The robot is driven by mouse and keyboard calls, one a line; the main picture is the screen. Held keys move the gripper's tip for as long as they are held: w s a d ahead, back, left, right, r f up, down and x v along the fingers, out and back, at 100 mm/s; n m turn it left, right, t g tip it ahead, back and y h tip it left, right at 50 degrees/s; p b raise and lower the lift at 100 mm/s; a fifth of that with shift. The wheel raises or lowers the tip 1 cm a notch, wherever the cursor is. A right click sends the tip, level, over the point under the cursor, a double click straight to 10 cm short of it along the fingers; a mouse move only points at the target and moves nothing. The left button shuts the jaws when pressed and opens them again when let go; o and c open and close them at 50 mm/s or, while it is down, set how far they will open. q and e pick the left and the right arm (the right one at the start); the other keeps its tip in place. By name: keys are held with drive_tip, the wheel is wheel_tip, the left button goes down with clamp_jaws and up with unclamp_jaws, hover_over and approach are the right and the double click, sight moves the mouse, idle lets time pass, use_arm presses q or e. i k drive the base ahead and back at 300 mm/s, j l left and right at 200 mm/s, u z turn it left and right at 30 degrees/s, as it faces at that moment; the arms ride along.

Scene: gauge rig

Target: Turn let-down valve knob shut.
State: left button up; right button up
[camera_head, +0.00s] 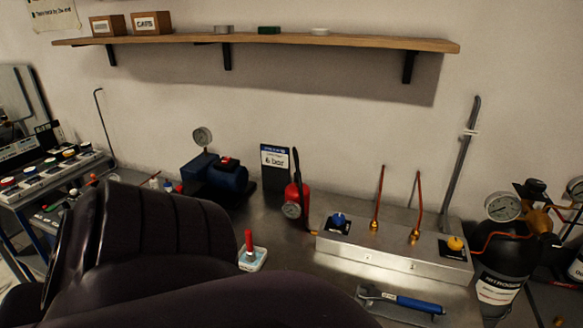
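A silver metal block (385,257) sits on the bench at the right. It carries a blue knob (338,219) on a dark plate at its left end and a yellow knob (455,243) on a dark plate at its right end. I cannot read which knob is the let-down valve, nor how far either is turned. Two copper tubes (378,195) rise from brass fittings on the block's top. Neither of my grippers shows. My dark arm links fill the lower left and bottom middle and hide part of the bench.
A wrench with a blue handle (405,302) lies in front of the block. A black nitrogen cylinder (500,285) with a gauge stands at the right. A red extinguisher-like bottle (297,198), a blue pump (220,178) and a red-handled item (250,256) stand left of the block. A shelf (270,40) hangs above.

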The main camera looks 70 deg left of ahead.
sight(454, 243)
drive_tip(key=u, duration=1.45)
